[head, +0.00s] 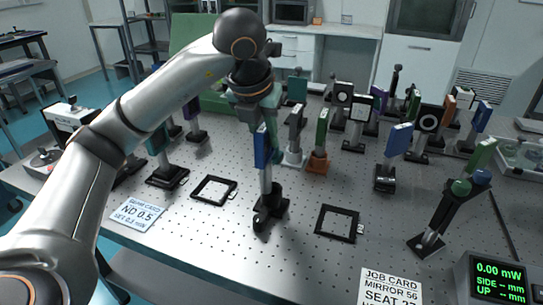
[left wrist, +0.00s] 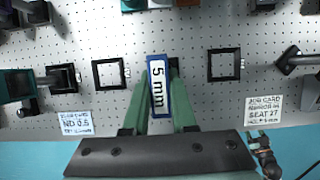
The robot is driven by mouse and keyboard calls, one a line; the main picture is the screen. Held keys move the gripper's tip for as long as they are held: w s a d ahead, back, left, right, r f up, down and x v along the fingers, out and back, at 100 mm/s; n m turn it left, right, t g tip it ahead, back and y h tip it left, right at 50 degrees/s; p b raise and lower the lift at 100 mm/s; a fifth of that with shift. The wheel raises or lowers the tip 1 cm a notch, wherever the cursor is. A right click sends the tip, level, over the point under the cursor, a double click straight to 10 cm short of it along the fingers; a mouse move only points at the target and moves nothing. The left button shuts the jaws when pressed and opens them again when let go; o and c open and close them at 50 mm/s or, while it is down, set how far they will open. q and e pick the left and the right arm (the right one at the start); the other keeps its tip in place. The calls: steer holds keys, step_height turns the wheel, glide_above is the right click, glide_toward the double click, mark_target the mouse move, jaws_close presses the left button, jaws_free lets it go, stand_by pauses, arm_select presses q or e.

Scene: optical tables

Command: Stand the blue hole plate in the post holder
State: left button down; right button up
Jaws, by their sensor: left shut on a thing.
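The blue hole plate (head: 261,146) is upright between the fingers of my left gripper (head: 268,135), over the middle front of the table. In the left wrist view its top edge (left wrist: 158,88) reads "5 mm", with the green fingers shut on either side. A post runs down from the plate toward the black post holder (head: 268,208). Plate, post and holder look in line in the head view. I cannot tell how deep the post is in the holder. The plate's hole is hidden. My right gripper is not in view.
Two empty black square frames lie flat on the table, one left (head: 214,190) and one right (head: 338,223) of the holder. Several posted optics stand behind and to the right, including another blue plate (head: 398,140). Cards (head: 139,213) and a green-lit meter (head: 497,280) are at the front.

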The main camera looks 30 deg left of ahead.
mark_target(272, 156)
arm_select(q)
steer(key=x, duration=0.4)
steer(key=shift+w+d+f, duration=0.1)
steer(key=shift+d+f, duration=0.25)
steer(key=shift+f, duration=0.25)
steer(key=shift+f+b, duration=0.15)
steer(key=shift+b, duration=0.25)
steer(key=c, duration=1.2)
jaws_free()
steer(key=shift+f, duration=0.1)
steer(key=o, duration=0.5)
